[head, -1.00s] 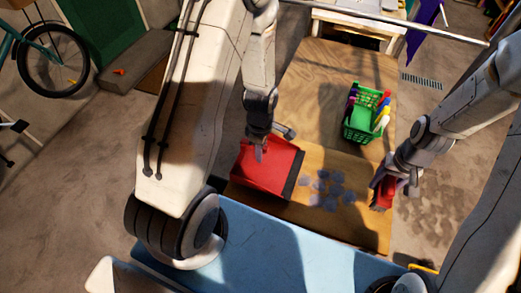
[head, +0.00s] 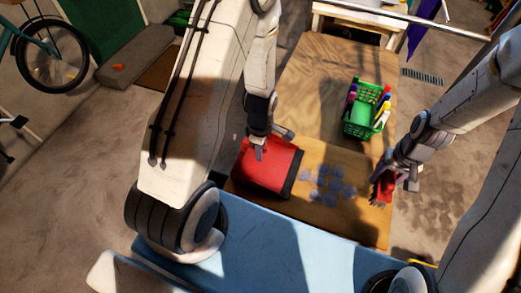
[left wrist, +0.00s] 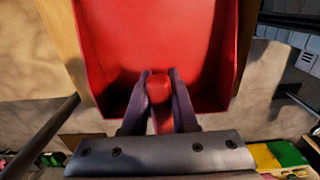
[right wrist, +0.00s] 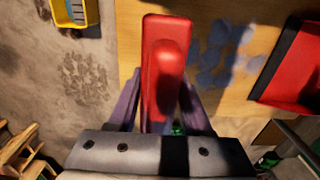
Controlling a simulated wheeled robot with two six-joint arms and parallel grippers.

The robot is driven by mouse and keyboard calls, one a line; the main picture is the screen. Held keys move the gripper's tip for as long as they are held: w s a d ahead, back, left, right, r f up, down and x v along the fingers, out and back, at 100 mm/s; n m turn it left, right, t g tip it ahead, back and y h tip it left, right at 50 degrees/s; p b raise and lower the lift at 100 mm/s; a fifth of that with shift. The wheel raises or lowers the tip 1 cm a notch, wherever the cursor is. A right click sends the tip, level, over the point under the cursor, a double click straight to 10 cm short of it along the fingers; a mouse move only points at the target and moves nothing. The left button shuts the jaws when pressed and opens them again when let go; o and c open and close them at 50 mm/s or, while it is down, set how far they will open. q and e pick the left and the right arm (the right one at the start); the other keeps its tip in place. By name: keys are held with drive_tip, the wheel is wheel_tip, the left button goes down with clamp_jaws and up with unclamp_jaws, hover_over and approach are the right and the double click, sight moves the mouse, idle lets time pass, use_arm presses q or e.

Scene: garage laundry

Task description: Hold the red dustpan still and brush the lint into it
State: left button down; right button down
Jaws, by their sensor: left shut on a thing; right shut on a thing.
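The red dustpan (head: 266,167) lies on the wooden table with its dark lip facing right, toward the lint. My left gripper (head: 258,148) is shut on its handle; the left wrist view shows the red handle (left wrist: 159,88) between the fingers. The lint (head: 328,186) is a loose patch of several grey-blue tufts on the table, right of the dustpan and apart from it. My right gripper (head: 390,184) is shut on a red brush (right wrist: 165,65) at the table's right edge, right of the lint. The brush's bristles are hidden in the right wrist view.
A green basket (head: 361,127) with colourful bottles stands on the table behind the lint. The wooden table (head: 330,75) is clear farther back. A light blue surface (head: 270,245) lies along the near side. A yellow container (right wrist: 75,12) shows in the right wrist view.

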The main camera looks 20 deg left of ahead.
use_arm(q)
drive_tip(key=shift+f, duration=0.1)
drive_tip(key=c, duration=0.6)
unclamp_jaws()
clamp_jaws()
idle(2.1)
